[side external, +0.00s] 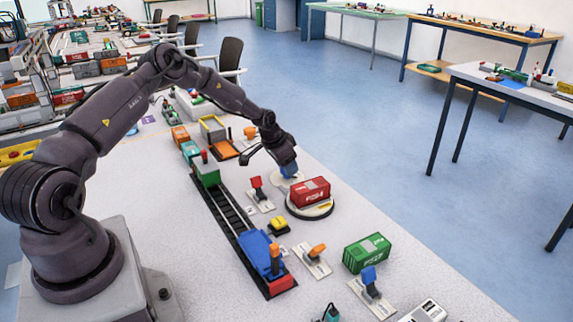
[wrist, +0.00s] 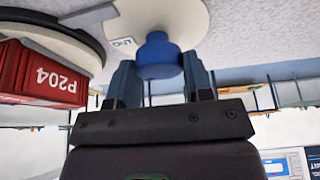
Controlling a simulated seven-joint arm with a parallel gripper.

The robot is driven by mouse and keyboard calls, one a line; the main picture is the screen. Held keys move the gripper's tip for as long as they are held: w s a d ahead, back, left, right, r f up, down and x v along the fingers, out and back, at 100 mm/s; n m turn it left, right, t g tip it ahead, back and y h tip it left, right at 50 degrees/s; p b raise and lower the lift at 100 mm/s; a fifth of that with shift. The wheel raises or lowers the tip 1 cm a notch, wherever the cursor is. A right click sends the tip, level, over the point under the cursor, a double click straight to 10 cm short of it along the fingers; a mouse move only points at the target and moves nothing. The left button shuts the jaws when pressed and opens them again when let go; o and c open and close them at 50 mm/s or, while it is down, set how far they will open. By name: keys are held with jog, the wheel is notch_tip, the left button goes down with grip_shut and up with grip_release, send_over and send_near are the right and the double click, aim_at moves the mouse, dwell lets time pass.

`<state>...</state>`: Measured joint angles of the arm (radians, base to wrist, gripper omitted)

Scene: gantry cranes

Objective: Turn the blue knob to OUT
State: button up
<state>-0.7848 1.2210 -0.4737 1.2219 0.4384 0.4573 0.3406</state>
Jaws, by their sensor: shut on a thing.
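The blue knob (wrist: 158,52) stands on a pale round base (wrist: 187,20) in the wrist view, between the two fingers of my gripper (wrist: 160,68). The fingers are closed on its sides. A small white label (wrist: 123,43) lies beside the base; its text is upside down and too small to read surely. In the side view my gripper (side external: 286,166) reaches down over the base (side external: 281,183), and the knob is mostly hidden by the fingers. Which way the knob points cannot be told.
A red container (side external: 310,191) marked P204 sits on a round turntable (side external: 313,213) close beside the knob. A red lever (side external: 257,188), a yellow button (side external: 278,224), an orange lever (side external: 316,251) and a green container (side external: 366,252) stand nearby. A rail track (side external: 228,208) runs to the left.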

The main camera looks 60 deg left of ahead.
jog(key=m+h, duration=0.1)
jog(key=m, duration=0.3)
jog(key=shift+a+h, duration=0.1)
jog(key=shift+h, duration=0.3)
jog(key=shift+m+g+h, duration=0.5)
jog(key=shift+m+g, duration=0.2)
jog(key=shift+m, duration=1.5)
jog(key=o, duration=0.9)
jog(key=v, duration=1.3)
jog(key=shift+a, duration=0.15)
